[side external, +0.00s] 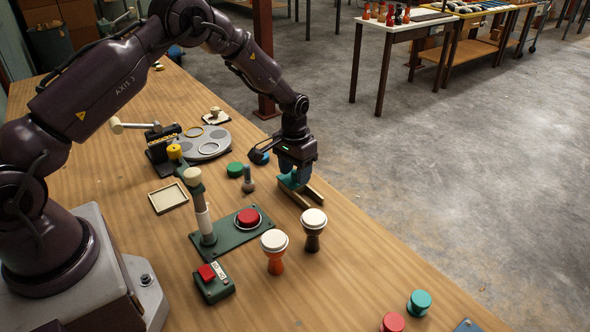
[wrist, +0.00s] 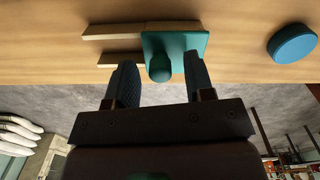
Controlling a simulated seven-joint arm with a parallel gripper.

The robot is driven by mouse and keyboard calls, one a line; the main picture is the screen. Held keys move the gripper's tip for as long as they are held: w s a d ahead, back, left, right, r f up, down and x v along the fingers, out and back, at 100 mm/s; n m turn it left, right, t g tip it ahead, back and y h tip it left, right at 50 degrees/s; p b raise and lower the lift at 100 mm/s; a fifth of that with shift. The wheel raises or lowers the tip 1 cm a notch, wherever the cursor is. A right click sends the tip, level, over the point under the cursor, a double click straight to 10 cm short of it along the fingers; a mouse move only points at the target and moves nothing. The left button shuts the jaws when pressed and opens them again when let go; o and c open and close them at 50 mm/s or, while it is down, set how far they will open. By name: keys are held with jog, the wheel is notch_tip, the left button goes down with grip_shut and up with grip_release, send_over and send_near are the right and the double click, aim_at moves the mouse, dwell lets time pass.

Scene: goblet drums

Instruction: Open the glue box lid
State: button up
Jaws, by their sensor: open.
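A teal square plate with a rounded knob, which looks like the glue box lid (wrist: 190,42), lies over pale wooden strips (wrist: 105,31) in the wrist view. In the side view the wooden strips (side external: 313,193) show below my gripper near the table's right edge. My gripper (side external: 286,184) points down over the teal piece and partly hides it. In the wrist view my gripper (wrist: 160,76) is open, with one finger on each side of the knob (wrist: 160,69). I cannot tell whether the fingers touch it. The box's inside is not visible.
A blue disc (wrist: 292,44) lies close by. A green disc (side external: 235,169) and a grey upright piece (side external: 248,180) stand left of my gripper. Two goblet drums, orange (side external: 275,262) and dark (side external: 313,240), stand in front, beside a green press base (side external: 213,246).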

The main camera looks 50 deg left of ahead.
grip_shut()
jog(key=d, duration=0.6)
grip_release()
jog(key=shift+r, duration=0.1)
notch_tip(320, 180, up, 13)
dwell(0.4)
jog(key=shift+a, duration=0.1)
